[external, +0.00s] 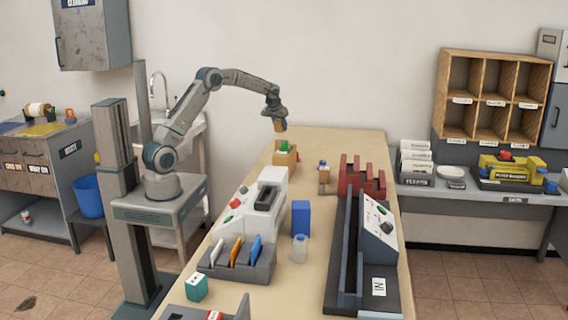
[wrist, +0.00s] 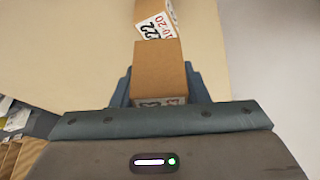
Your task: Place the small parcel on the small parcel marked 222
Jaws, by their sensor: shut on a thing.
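My gripper (external: 278,116) is above the far end of the long table and points down. It is shut on a small brown parcel (wrist: 158,68), held between its two blue-grey fingers. The held parcel also shows just under the fingertips in the external view (external: 280,126), clear of the table. Its printed label is partly hidden near the palm in the wrist view. A second brown parcel, marked 222 (wrist: 155,24), shows beyond the held one at the top of the wrist view, cut off by the edge. I cannot tell for sure which external-view box it is.
A brown box with a green thing on it (external: 285,157) stands on the table (external: 335,141) below my gripper. A small brown item with a blue top (external: 323,173) and a red rack (external: 361,180) stand to the right. A white machine (external: 262,205) stands nearer.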

